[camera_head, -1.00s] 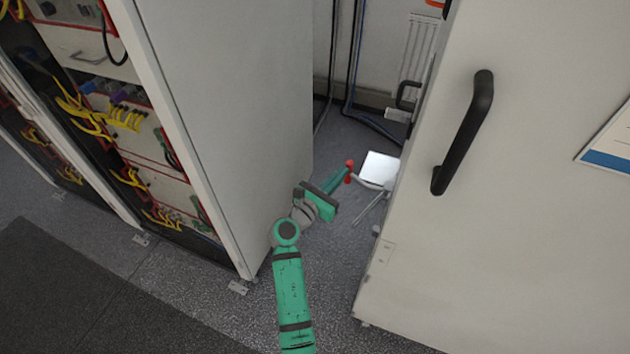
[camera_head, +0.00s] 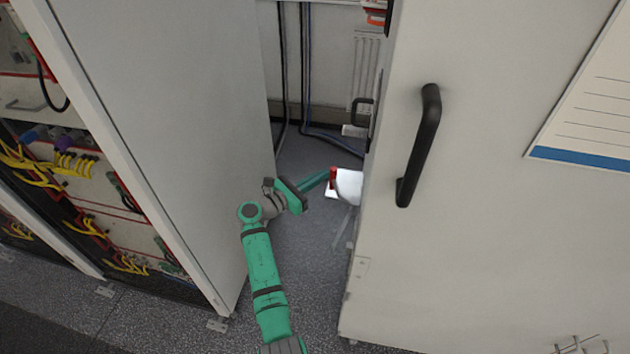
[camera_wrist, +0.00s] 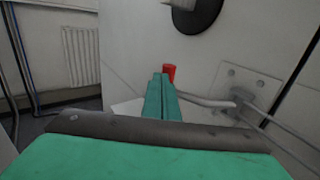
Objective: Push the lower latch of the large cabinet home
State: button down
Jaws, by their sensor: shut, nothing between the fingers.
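The large cabinet (camera_head: 480,230) fills the right of the head view, with a long black handle (camera_head: 420,145) on its face. The lower latch is a grey lever (camera_wrist: 207,101) with a red tip (camera_wrist: 170,72), joined to a bracket plate (camera_wrist: 246,84) in the wrist view. In the head view its red tip (camera_head: 333,177) shows just left of the cabinet's edge. My green gripper (camera_head: 325,179) is shut and empty, its fingertips at the red tip. In the wrist view the fingertips (camera_wrist: 161,78) overlap the red tip's lower left; I cannot tell whether they touch.
A rack cabinet (camera_head: 165,130) with yellow cables stands on the left. My arm reaches into the narrow gap between it and the large cabinet. A radiator (camera_head: 366,75) and cables (camera_head: 303,70) are on the back wall. A black fitting (camera_wrist: 197,15) sits above the latch.

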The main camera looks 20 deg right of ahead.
aim_at(336, 169)
jog(key=shift+m+g, duration=0.5)
jog(key=shift+g, duration=0.2)
jog(key=shift+x, duration=3)
jog(key=shift+w+a+r, duration=0.1)
jog(key=shift+w, duration=0.15)
jog(key=shift+s+d, duration=0.3)
jog(key=shift+d, duration=0.25)
jog(key=shift+a, duration=0.2)
